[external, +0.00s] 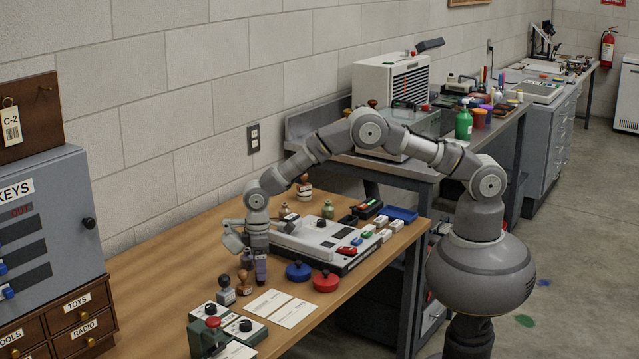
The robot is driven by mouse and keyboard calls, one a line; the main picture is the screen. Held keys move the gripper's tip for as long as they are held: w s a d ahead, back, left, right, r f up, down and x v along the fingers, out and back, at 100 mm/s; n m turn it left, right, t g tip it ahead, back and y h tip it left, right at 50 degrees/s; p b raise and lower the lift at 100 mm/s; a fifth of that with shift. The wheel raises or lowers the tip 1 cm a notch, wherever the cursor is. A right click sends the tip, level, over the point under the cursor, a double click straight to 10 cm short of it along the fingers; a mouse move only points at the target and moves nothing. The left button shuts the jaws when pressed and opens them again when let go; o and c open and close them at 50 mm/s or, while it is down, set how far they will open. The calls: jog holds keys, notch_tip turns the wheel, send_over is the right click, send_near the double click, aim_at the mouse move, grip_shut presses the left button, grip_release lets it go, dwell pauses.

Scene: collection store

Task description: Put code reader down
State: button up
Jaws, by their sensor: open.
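My gripper (259,256) points down over the wooden table, just left of a white and grey desk device (322,238) with a black knob. It is open; its fingertips are small and hard to make out. A small dark purple block (261,270) shows right under it, upright and close to the fingers; I cannot tell whether they touch. A pale grey angular piece (234,238) shows at the gripper's left side. I cannot tell surely which of these is the code reader, and the wrist hides part of this spot.
Stamps (226,291), a blue round pad (298,270), a red round pad (326,281) and white cards (268,303) crowd the table near the gripper. A grey key cabinet (45,225) stands at the left. Bare wood (170,270) lies between them.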

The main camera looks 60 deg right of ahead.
jog(key=shift+r, duration=0.1)
notch_tip(320, 180, up, 12)
jog(key=p, duration=0.5)
jog(key=w+d+r+m+t+y, duration=0.1)
jog(key=w+d+r+t, duration=0.15)
jog(key=d+r, duration=0.6)
jog(key=w+d+r+m+t+y, duration=0.15)
jog(key=w+d+r, duration=0.25)
jog(key=r, duration=1)
jog(key=w+d+r+m+t, duration=0.25)
jog(key=d+r, duration=0.45)
jog(key=r, duration=0.5)
jog(key=s+d+r+m+t, duration=0.1)
jog(key=s+d+r+t, duration=0.2)
jog(key=r, duration=0.6)
jog(key=s+d+r+m+t+h, duration=0.1)
jog(key=s+d+r+t, duration=0.2)
jog(key=s+d+r, duration=0.4)
jog(key=s+d+r+m+t+h, duration=0.1)
jog(key=s+d+r+m+t, duration=0.1)
jog(key=s+d+r, duration=0.4)
jog(key=d+r+t, duration=0.1)
jog(key=d+r, duration=0.3)
jog(key=r, duration=0.2)
jog(key=shift+d, duration=0.25)
jog(key=shift+h, duration=0.25)
